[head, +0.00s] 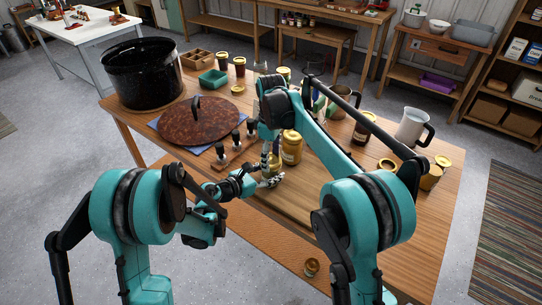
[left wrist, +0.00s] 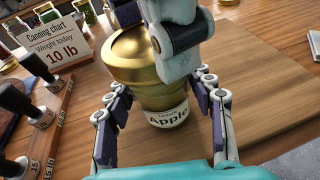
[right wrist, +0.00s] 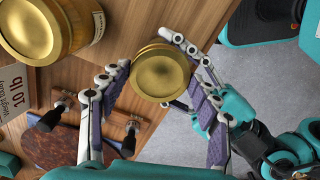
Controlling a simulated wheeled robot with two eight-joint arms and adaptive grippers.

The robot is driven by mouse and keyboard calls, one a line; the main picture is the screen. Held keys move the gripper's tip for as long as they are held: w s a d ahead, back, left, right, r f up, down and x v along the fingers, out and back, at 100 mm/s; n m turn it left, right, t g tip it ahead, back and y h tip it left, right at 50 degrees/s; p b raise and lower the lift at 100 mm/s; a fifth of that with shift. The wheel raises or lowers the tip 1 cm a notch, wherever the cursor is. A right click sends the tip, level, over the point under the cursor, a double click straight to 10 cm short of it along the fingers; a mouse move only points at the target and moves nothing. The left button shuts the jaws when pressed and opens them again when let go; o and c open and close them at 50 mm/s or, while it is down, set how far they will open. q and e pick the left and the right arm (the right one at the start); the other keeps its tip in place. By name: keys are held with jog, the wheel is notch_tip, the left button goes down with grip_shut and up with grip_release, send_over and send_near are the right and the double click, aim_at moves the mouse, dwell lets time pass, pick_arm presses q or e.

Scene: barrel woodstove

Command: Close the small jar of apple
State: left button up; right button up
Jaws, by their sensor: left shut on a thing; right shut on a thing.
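The small jar of apple (head: 274,167) stands upright near the front of the wooden table. Its label reads "Apple" (left wrist: 168,116) in the left wrist view. A gold lid (right wrist: 160,73) sits on its mouth; I cannot tell how tight it is. My left gripper (head: 268,181) is low at the jar, its fingers (left wrist: 168,108) on both sides of the body, shut on it. My right gripper (head: 270,152) comes down from above, its fingers (right wrist: 147,54) on either side of the lid, shut on it. The right gripper hides part of the lid in the left wrist view.
A larger gold-lidded jar (head: 292,148) stands just behind. A row of dark-handled tools (head: 234,143), a brown pot lid (head: 199,121) and a black pot (head: 142,73) are to the left. A pitcher (head: 412,126) is at right. The cutting board (left wrist: 255,85) has bare room.

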jog(key=shift+f, duration=0.45)
jog(key=m, duration=1.8)
jog(key=shift+a, duration=0.1)
jog(key=m, duration=1.4)
jog(key=shift+m, duration=0.4)
jog(key=m, duration=0.4)
jog(key=shift+w+f+m, duration=0.1)
jog(key=shift+m, duration=0.2)
jog(key=m, duration=0.4)
jog(key=shift+m, duration=0.4)
